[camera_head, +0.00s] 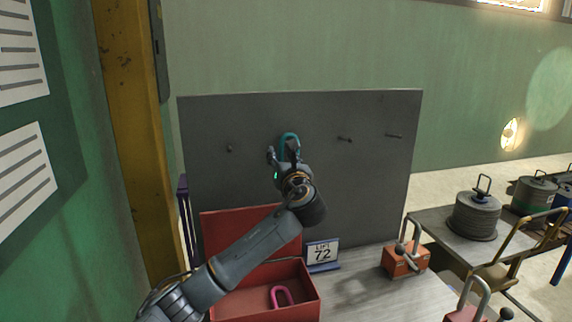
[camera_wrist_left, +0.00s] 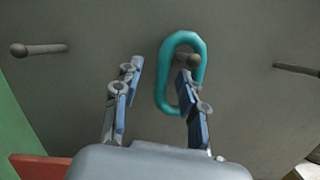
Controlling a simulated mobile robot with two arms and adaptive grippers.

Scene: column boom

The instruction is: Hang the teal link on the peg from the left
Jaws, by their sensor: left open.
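The teal link (camera_head: 289,136) is against the grey upright board in the head view, partly hidden by my left gripper (camera_head: 281,152). In the left wrist view, the link (camera_wrist_left: 164,75) stands upright as a long loop, with the end of a peg (camera_wrist_left: 187,60) showing inside its opening. It looks to be around this peg, second from the left. My left gripper (camera_wrist_left: 158,76) is open, its fingers apart. Its right finger overlaps the link's lower right side; I cannot tell whether they touch. My right gripper is not in view.
Other pegs stick out at the left (camera_head: 230,149), right of the link (camera_head: 345,139) and far right (camera_head: 394,135). Below, a red box (camera_head: 312,300) holds a pink link (camera_head: 282,297). A number sign (camera_head: 322,252) and an orange device (camera_head: 405,259) stand on the bench.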

